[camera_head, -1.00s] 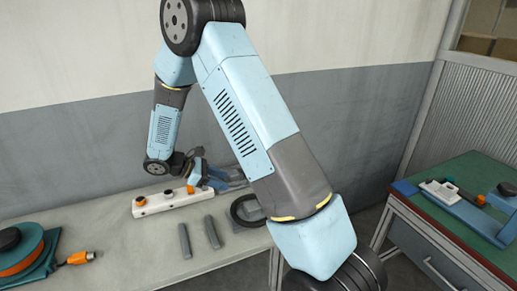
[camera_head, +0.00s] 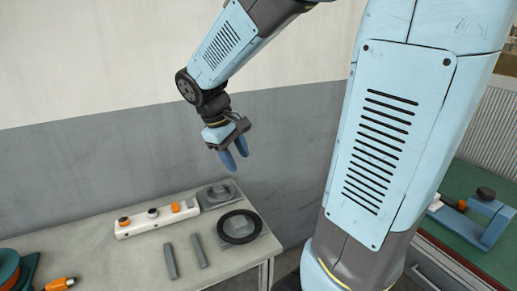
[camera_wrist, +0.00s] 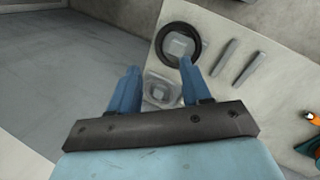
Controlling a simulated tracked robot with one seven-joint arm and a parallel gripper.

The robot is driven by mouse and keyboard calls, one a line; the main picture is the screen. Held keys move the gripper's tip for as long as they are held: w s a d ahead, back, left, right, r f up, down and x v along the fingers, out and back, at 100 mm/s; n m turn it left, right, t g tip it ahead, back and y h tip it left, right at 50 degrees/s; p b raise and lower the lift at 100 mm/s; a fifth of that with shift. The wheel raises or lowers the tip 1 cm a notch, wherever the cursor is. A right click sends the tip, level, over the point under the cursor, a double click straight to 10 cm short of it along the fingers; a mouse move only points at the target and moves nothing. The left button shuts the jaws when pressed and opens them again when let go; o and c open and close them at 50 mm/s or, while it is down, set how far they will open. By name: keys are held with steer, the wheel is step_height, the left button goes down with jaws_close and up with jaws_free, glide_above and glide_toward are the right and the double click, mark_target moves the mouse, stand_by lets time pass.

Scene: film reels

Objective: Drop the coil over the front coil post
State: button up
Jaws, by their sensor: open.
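The coil is a black ring (camera_head: 240,227) lying around the grey block of the front coil post (camera_head: 238,226) on the table. In the wrist view the ring (camera_wrist: 163,33) encircles that block (camera_wrist: 181,44). It looks flat, but I cannot tell whether it rests fully on the base plate. The rear coil post (camera_head: 219,193), a grey block on a plate, stands bare behind it. My gripper (camera_head: 236,157) is open and empty, in the air above and behind the posts, apart from the coil. Its two blue fingers (camera_wrist: 160,66) point down towards the table.
A white bar with orange and dark knobs (camera_head: 158,219) lies left of the posts. Two grey strips (camera_head: 199,251) lie in front of it. A teal reel (camera_head: 8,268) and an orange-tipped part (camera_head: 60,284) are at the front left. A green-topped bench (camera_head: 470,236) is at right.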

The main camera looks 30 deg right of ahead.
steer(key=s+r+m+t+y, duration=0.3)
steer(key=s+r+m+t, duration=0.2)
steer(key=s, duration=0.7)
steer(key=shift+d+r+m+y, duration=0.15)
steer(key=shift+r+m+y, duration=0.2)
steer(key=shift+r, duration=0.75)
